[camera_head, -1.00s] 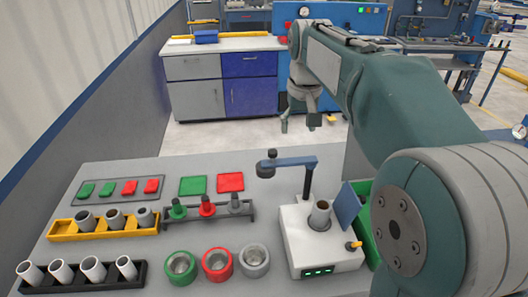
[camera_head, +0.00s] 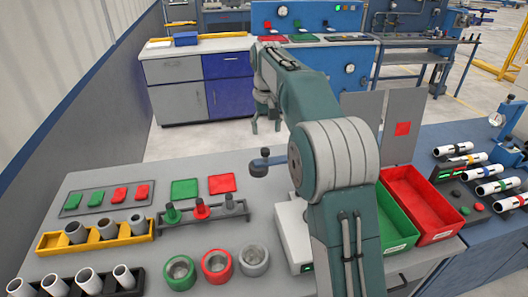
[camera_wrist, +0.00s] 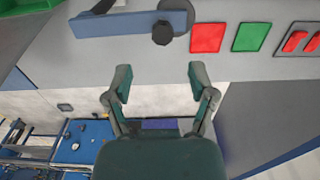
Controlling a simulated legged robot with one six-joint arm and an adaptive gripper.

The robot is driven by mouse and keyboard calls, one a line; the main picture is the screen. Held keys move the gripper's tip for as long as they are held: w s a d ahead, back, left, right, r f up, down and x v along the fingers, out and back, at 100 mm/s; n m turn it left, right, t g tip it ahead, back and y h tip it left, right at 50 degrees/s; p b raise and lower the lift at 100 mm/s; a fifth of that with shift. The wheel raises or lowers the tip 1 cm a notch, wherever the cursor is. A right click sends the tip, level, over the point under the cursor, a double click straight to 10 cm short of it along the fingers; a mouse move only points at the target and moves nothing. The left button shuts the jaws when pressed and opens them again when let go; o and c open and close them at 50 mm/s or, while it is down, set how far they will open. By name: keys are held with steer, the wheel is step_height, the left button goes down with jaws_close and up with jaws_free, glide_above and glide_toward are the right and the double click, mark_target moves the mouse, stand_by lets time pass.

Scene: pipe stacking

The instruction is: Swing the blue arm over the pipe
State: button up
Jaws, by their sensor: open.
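The blue arm (camera_head: 279,160) points left from its post over the table, with a black knob (camera_head: 259,165) at its free end. My own arm hides the rest of it. In the wrist view the blue arm (camera_wrist: 125,23) and knob (camera_wrist: 162,34) lie at the top, beyond my fingertips. The white device (camera_head: 293,235) is partly covered by my arm, and the pipe in it is hidden. My gripper (camera_head: 267,124) is open and empty, behind the blue arm and apart from it; its spread fingers show in the wrist view (camera_wrist: 161,82).
Green and red trays (camera_head: 420,205) stand right of my arm. On the left are a yellow rack (camera_head: 95,245) with pipes, a black rack with more pipes, and a grey peg rack (camera_head: 203,213). Round holders (camera_head: 217,265) sit in front. Green and red plates (camera_head: 222,184) lie near the knob.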

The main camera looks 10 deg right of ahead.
mark_target(265, 150)
steer(key=f, duration=0.8)
steer(key=shift+a, duration=0.35)
steer(key=shift+d+f, duration=0.15)
steer(key=shift+f, duration=0.05)
steer(key=shift+d, duration=0.1)
steer(key=shift+c, duration=0.2)
jaws_close()
